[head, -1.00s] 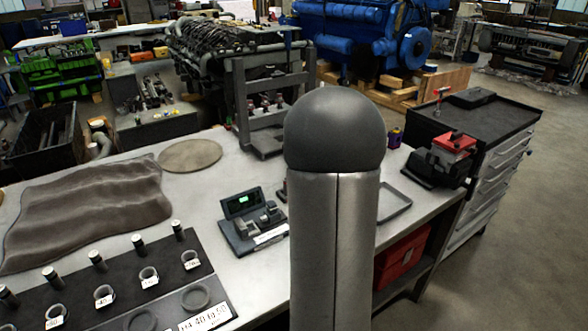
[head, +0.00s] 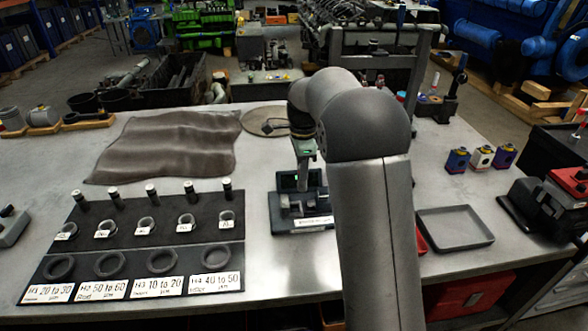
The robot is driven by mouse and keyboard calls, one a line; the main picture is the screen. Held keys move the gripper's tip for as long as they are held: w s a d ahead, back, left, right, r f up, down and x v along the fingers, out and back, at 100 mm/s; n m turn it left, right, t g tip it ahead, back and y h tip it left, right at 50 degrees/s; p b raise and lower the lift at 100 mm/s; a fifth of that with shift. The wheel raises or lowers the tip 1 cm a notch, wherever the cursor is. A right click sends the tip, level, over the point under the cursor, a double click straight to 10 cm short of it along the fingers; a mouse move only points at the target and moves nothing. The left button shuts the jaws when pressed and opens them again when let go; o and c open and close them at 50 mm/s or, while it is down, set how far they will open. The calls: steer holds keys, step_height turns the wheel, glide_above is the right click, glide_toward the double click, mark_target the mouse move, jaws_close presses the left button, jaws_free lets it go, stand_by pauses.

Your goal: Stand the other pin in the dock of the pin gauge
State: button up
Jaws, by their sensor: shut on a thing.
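The pin gauge (head: 291,221) is a dark block with a lit green display, on the bench left of my arm. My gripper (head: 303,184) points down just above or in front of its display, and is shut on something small. What it holds is too small and dark to make out, and I cannot tell whether it touches the gauge. The dock is partly hidden by the gripper and too small to make out clearly.
The dark board also holds several rings and white labels. A brown cloth (head: 165,145) and a round mat (head: 262,121) lie behind. A shallow grey tray (head: 455,228), small colored blocks (head: 481,157) and a red-topped vise (head: 545,205) are at right. Bare bench lies around the gauge.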

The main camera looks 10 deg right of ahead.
steer(key=f+b, duration=0.1)
steer(key=a+f, duration=0.1)
steer(key=a+f+b, duration=0.1)
steer(key=shift+w+m+b, duration=0.3)
stand_by(0.3)
steer(key=shift+r+p, duration=0.1)
steer(key=shift+p, duration=0.2)
stand_by(0.8)
steer(key=shift+f, duration=0.25)
stand_by(0.4)
steer(key=shift+a+f+b, duration=0.1)
steer(key=shift+f+b, duration=0.2)
steer(key=shift+f, duration=0.05)
steer(key=shift+f, duration=0.15)
steer(key=shift+f+b, duration=0.3)
steer(key=shift+f, duration=0.15)
steer(key=shift+f, duration=0.25)
stand_by(0.5)
